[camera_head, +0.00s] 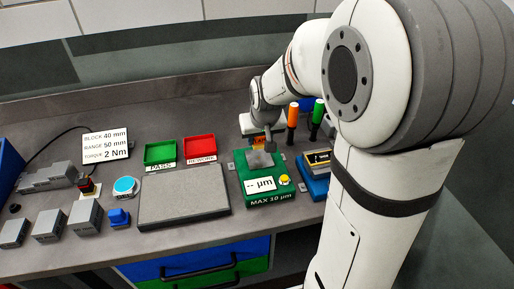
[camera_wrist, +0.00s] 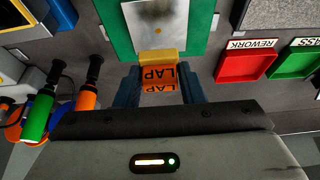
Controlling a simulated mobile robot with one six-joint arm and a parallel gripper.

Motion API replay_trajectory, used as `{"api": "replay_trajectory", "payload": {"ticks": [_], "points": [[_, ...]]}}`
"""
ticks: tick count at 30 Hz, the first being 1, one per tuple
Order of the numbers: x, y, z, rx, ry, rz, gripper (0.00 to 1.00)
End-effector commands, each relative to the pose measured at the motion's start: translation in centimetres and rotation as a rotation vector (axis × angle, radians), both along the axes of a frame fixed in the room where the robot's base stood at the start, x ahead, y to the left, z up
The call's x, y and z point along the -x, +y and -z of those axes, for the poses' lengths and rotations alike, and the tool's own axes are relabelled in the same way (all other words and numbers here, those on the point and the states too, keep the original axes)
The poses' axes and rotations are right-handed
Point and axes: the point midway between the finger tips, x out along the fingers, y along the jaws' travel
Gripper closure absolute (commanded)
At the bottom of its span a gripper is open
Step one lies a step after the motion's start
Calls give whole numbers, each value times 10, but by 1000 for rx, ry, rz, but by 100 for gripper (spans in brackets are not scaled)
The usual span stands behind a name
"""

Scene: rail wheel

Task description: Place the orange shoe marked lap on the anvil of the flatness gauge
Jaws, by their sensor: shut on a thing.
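The orange shoe marked LAP (camera_wrist: 160,77) is between the two dark blue fingers of my gripper (camera_wrist: 160,92) in the wrist view, and the gripper is shut on it. A little of the shoe (camera_head: 257,141) shows in the head view, below my wrist. The green flatness gauge (camera_head: 251,188) stands on the bench, with its grey anvil plate (camera_head: 260,160) on top. In the wrist view the anvil (camera_wrist: 177,35) lies just beyond the shoe, whose yellow far edge overlaps the plate's near edge. I cannot tell whether they touch.
A green PASS tray (camera_head: 160,153) and a red REWORK tray (camera_head: 199,149) stand left of the gauge. A grey slab (camera_head: 183,196) lies in front of them. Orange (camera_head: 293,115) and green (camera_head: 318,110) handled tools stand at the right, behind a blue device (camera_head: 316,188).

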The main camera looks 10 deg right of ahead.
Motion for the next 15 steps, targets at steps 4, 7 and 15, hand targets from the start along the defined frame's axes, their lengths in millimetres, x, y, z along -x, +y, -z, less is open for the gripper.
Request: {"api": "replay_trajectory", "payload": {"ticks": [4, 7, 15], "points": [[0, 1, 14, 0, 2, -1, 86], [1, 1, 30, -1, 4, -1, 86], [0, 1, 44, 0, -1, -2, 86]]}}
